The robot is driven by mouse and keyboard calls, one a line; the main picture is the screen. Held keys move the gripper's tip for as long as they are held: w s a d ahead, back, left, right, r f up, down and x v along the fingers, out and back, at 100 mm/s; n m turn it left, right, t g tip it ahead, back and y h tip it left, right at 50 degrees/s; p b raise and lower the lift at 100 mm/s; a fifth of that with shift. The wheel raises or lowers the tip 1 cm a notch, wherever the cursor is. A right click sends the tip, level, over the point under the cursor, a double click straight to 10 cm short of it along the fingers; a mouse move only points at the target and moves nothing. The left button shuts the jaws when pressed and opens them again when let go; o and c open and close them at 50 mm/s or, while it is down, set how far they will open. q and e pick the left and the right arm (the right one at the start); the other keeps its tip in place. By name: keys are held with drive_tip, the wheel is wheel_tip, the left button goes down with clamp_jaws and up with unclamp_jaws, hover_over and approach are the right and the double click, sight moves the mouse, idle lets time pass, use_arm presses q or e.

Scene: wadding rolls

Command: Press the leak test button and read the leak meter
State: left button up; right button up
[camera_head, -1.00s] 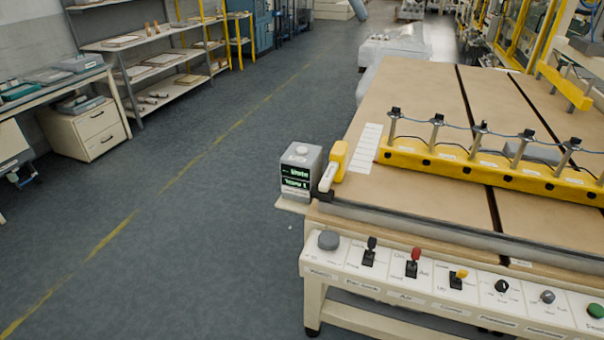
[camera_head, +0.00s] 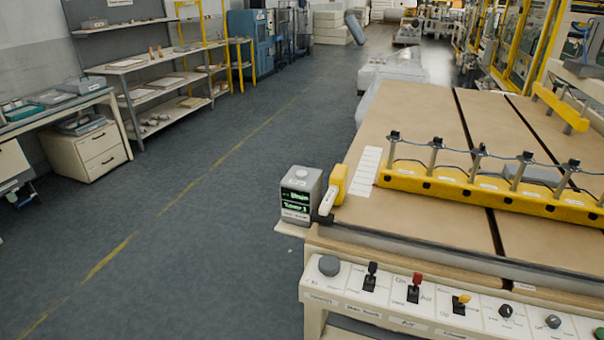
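A small grey box with a green-lit display, which looks like the leak meter (camera_head: 297,202), stands on a ledge at the left corner of the work table. A pale round knob or button (camera_head: 301,173) sits on its top. The display shows two lines of green text, too small to read surely. A yellow and white handheld tool (camera_head: 333,190) stands right beside the meter. Neither of my grippers shows in the head view.
A control panel (camera_head: 437,303) with a grey button, several levers and knobs runs along the table's front edge. A yellow bar (camera_head: 480,188) with several posts lies across the table (camera_head: 415,115). Shelves (camera_head: 150,68) and a drawer cabinet (camera_head: 88,150) stand at the left. The floor (camera_head: 190,220) between is clear.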

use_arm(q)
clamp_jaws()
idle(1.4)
